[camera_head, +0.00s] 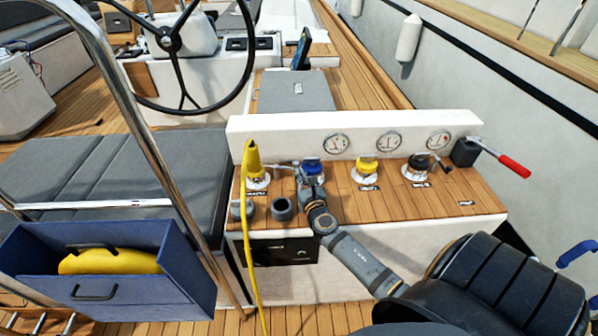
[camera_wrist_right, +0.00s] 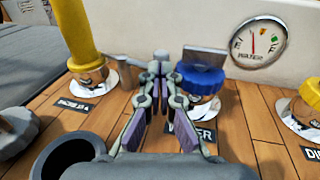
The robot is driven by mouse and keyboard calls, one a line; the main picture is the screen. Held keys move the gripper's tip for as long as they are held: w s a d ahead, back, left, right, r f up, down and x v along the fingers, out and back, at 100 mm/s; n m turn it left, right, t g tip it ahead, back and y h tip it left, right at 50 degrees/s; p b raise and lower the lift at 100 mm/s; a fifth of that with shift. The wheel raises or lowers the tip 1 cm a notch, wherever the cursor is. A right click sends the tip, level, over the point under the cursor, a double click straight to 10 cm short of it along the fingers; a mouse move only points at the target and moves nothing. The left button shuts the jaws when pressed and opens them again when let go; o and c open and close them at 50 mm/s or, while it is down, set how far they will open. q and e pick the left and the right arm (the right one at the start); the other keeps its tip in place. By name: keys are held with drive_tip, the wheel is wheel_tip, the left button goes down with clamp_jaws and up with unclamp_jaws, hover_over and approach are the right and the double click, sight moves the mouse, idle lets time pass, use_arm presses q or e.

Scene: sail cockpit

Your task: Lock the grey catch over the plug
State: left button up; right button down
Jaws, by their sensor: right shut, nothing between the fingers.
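The yellow plug (camera_head: 252,157) stands upright in the left-hand deck fitting, with its yellow cable hanging over the front edge. In the right wrist view the plug (camera_wrist_right: 76,30) is at the upper left, seated in a round base (camera_wrist_right: 93,77). My left gripper is not in view.
Yellow (camera_head: 367,166) and black (camera_head: 417,162) caps stand further right on the wooden console. A grey ring (camera_head: 282,210) stands near its front edge. A white gauge panel (camera_head: 290,124) rises behind. A steel rail (camera_head: 150,130) and a blue box (camera_head: 130,290) are at left.

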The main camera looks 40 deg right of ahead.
sight(303, 168)
drive_tip(key=shift+x, duration=1)
drive_tip(key=shift+w+d+f+n+y+b, duration=0.2)
drive_tip(key=shift+d+n+y+b, duration=0.4)
drive_tip(key=shift+y+b, duration=0.2)
drive_tip(key=shift+w+d+t+y, duration=0.2)
drive_tip(key=shift+d+t+y, duration=0.1)
drive_tip(key=shift+y, duration=0.1)
drive_tip(key=shift+w+d+r, duration=0.15)
drive_tip(key=shift+w+d, duration=0.1)
drive_tip(key=shift+d, duration=0.05)
drive_tip(key=shift+a, duration=0.1)
